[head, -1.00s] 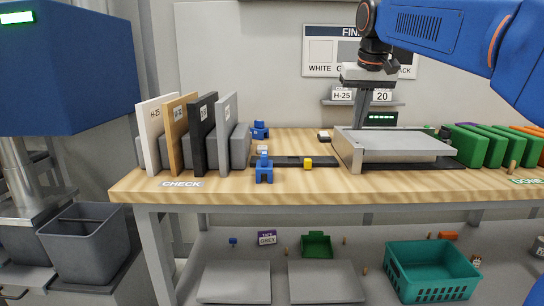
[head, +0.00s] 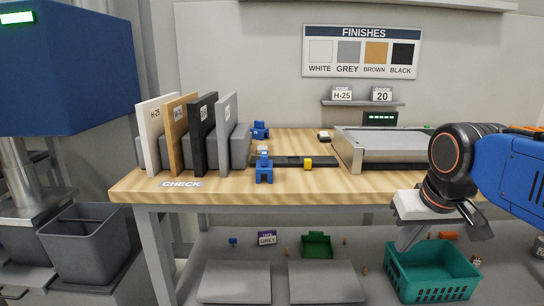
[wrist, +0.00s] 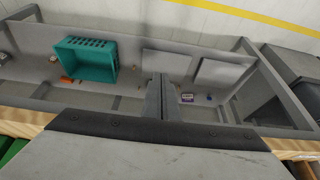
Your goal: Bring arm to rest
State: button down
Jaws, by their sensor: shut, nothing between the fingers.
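My arm reaches in from the right of the head view, in front of the bench's right part. My gripper (head: 408,238) hangs below the bench top's front edge, pointing down, above and left of the teal basket (head: 432,275) as seen there. Its fingers are together with nothing between them. In the wrist view the closed fingers (wrist: 163,100) show at the centre, with the teal basket (wrist: 68,61) to their left on the lower shelf. The arm hides part of the bench's right end.
The wooden bench top (head: 225,190) holds upright white, brown, black and grey panels at left, blue clamps and a grey machine (head: 385,146). The lower shelf carries grey plates (head: 325,281), a green tray (head: 316,244) and small parts. Grey bins (head: 85,243) stand at left.

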jog(key=s+f, duration=0.9)
jog(key=f, duration=0.2)
jog(key=shift+d+f, duration=0.3)
jog(key=shift+d, duration=0.1)
